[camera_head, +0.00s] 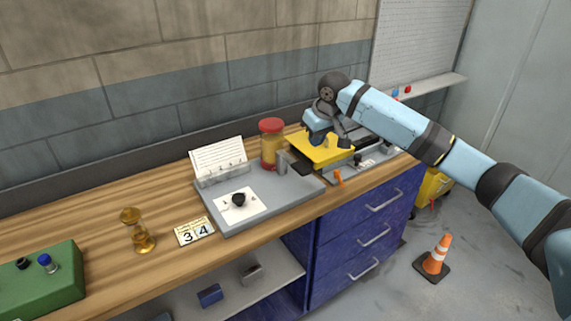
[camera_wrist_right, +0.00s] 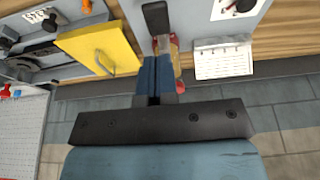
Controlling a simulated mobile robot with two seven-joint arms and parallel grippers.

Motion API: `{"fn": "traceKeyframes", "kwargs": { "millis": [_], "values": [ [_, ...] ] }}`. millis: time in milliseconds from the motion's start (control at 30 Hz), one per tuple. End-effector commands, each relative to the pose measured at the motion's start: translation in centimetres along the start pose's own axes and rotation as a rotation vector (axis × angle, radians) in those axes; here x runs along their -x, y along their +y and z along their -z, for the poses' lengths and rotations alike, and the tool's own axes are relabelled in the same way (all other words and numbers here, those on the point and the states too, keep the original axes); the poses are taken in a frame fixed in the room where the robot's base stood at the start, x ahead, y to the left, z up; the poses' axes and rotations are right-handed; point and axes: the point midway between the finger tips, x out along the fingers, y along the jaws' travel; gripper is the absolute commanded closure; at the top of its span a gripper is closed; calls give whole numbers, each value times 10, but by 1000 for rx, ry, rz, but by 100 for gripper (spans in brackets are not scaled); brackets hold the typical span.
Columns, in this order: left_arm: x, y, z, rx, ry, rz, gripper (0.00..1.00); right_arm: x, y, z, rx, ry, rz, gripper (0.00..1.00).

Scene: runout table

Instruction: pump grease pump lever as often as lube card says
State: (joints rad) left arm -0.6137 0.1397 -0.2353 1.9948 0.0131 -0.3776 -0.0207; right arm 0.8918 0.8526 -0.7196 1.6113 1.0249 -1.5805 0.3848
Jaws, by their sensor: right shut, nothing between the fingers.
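The grease pump has an amber jar with a red lid (camera_head: 271,144), which shows partly behind my fingers in the right wrist view. Its lever (camera_head: 298,165) has a black grip and sits beside the jar on a grey plate. In the right wrist view the black grip (camera_wrist_right: 155,18) lies just past my fingertips, with no clear contact. My right gripper (camera_head: 318,140) is shut and empty, above the yellow cover; its blue fingers (camera_wrist_right: 155,62) are together. The likely lube card (camera_head: 218,158) is a white card in a stand; its writing is too small to read. My left gripper is out of view.
A yellow cover (camera_head: 325,149) with a handle is right of the jar. A dial with a black knob (camera_head: 239,199), a "3 4" card (camera_head: 195,232), an hourglass (camera_head: 138,230) and a green box (camera_head: 40,281) are on the left. An orange cone (camera_head: 436,258) stands on the floor.

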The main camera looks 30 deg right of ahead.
Motion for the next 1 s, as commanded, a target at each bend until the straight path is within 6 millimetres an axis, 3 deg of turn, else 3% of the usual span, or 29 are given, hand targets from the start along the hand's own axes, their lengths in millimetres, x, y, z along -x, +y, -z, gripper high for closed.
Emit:
{"fn": "traceKeyframes", "kwargs": {
  "millis": [200, 567, 767, 1000],
  "values": [
    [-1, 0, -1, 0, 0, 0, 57, 18, 14, 4, -25, -19, -14, 100],
    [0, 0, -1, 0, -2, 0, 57, 16, 13, 4, -24, -20, -13, 100],
    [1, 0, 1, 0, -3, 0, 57, -9, 13, 3, -25, -21, -13, 100],
    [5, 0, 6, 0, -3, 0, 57, -61, 14, 2, -24, -21, -13, 100]
  ]
}}
